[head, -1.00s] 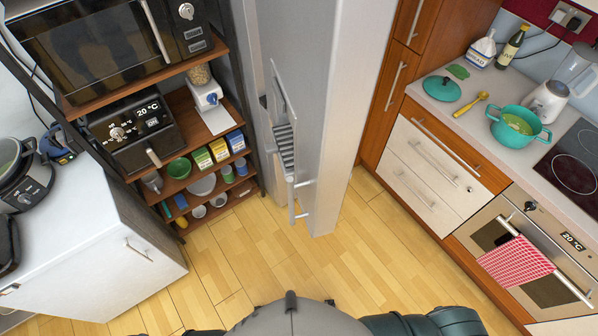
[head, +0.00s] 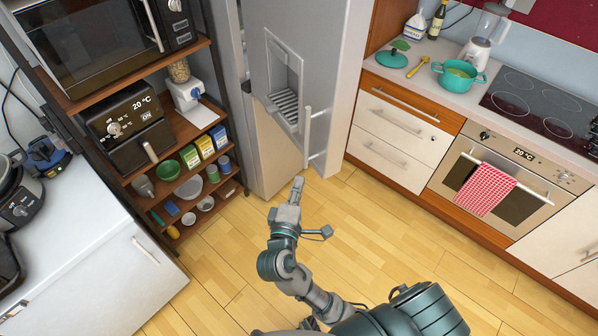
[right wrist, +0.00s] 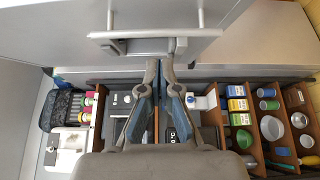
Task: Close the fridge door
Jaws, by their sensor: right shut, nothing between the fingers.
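The grey fridge door (head: 258,55) with a built-in dispenser (head: 285,85) stands angled in the head view. A pale vertical handle (head: 307,140) is on its right side. How wide the door stands open is hard to tell. My right gripper (head: 297,182) is shut and empty, pointing up at the lower part of the fridge, just below the handle. In the right wrist view its fingers (right wrist: 160,68) lie just below a long metal bar (right wrist: 150,34) on a grey panel; contact cannot be told. My left gripper is out of view.
A brown shelf unit (head: 172,125) with an oven, bowls and boxes stands left of the fridge. A white cabinet (head: 90,235) is at lower left. Counter drawers (head: 395,130) and an oven (head: 490,180) stand right. The wooden floor (head: 400,240) in front is clear.

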